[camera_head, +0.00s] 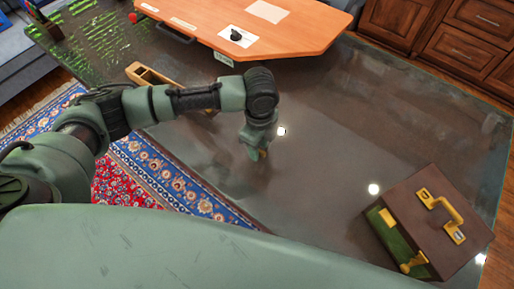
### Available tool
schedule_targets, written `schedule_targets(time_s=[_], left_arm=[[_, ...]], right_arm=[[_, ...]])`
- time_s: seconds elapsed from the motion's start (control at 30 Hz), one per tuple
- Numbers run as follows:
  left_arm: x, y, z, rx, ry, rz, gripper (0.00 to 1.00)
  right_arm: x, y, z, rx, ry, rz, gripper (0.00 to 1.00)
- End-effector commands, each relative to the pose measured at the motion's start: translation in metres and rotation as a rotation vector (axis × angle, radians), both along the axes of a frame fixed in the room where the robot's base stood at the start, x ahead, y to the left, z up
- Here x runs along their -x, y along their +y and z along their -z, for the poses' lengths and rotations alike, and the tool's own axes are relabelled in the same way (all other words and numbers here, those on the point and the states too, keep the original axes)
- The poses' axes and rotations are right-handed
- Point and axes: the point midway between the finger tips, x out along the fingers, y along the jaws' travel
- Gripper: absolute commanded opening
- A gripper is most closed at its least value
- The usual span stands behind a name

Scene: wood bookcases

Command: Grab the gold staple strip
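My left gripper (257,154) reaches down to the dark glossy surface (330,180) near the middle of the view. A small gold-orange bit (263,153) shows at its fingertips. It may be the gold staple strip, but it is too small and too covered by the gripper to tell. I cannot tell whether the fingers are shut on it or only beside it. My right gripper is not in view.
A dark brown and green case (415,232) with a gold handle stands at the lower right. An orange wooden top (285,40) with papers is at the back. A wooden object (150,75) lies behind my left arm. A patterned rug (165,180) lies at left.

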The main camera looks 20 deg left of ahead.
Motion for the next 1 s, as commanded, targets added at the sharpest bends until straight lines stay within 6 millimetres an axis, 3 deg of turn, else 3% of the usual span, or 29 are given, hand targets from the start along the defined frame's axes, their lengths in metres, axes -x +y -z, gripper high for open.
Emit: schedule_targets(time_s=[0.17, 0.3, 0.33, 0.77, 1.0], left_arm=[[0.000, 0.000, 0.000, 0.000, -0.001, 0.000, 0.35], [0.000, 0.000, 0.000, 0.001, 0.000, 0.000, 0.02], [0.000, 0.000, 0.000, 0.000, 0.000, 0.000, 0.00], [0.000, -0.001, -0.004, 0.001, -0.001, 0.000, 0.00], [-0.001, -0.001, -0.034, 0.002, -0.005, 0.002, 0.00]], right_arm=[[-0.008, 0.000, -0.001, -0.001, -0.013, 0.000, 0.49], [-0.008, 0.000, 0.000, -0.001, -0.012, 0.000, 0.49], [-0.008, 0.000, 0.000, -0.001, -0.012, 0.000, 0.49], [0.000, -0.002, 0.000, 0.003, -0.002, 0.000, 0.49], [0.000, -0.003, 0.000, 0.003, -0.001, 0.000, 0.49]])
